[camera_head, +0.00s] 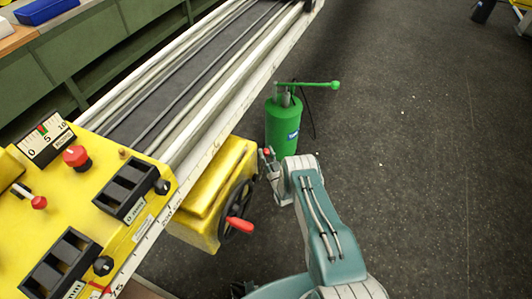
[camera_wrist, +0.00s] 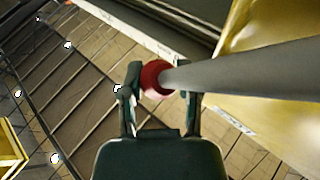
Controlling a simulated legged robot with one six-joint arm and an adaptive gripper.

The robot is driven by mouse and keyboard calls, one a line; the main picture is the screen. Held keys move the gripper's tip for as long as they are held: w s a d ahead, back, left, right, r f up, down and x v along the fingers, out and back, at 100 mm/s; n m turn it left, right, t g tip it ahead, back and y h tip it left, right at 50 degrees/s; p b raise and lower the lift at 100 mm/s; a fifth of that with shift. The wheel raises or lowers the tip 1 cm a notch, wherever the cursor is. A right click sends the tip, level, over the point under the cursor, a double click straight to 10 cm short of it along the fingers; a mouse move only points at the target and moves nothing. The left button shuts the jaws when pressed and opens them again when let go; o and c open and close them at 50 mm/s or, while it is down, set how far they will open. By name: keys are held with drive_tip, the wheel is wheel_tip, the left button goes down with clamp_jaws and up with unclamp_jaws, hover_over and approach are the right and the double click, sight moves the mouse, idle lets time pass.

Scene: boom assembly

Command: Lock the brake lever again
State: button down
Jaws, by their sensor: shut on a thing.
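The brake lever shows in the wrist view as a thick grey rod (camera_wrist: 245,70) ending in a red ball knob (camera_wrist: 154,77). My gripper (camera_wrist: 160,88) is shut on this knob, with one dark finger on each side of it. The rod runs off to the right from the knob. In the head view my gripper (camera_head: 266,160) is at the right side of the yellow housing, with a bit of the red knob (camera_head: 267,151) between its fingers. Most of the rod is hidden there, and I cannot tell the lever's locked state.
A yellow housing (camera_head: 205,190) carries a handwheel with a red handle (camera_head: 239,225) just left of my arm. A green pump (camera_head: 284,128) stands close behind my gripper. A yellow control panel (camera_head: 90,235) fills the lower left.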

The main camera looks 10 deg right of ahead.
drive_tip(key=shift+c, duration=1.5)
unclamp_jaws()
drive_tip(key=shift+s, duration=0.1)
drive_tip(key=v, duration=0.7)
drive_tip(key=shift+s+f, duration=0.25)
drive_tip(key=shift+s, duration=0.1)
drive_tip(key=shift+d, duration=0.15)
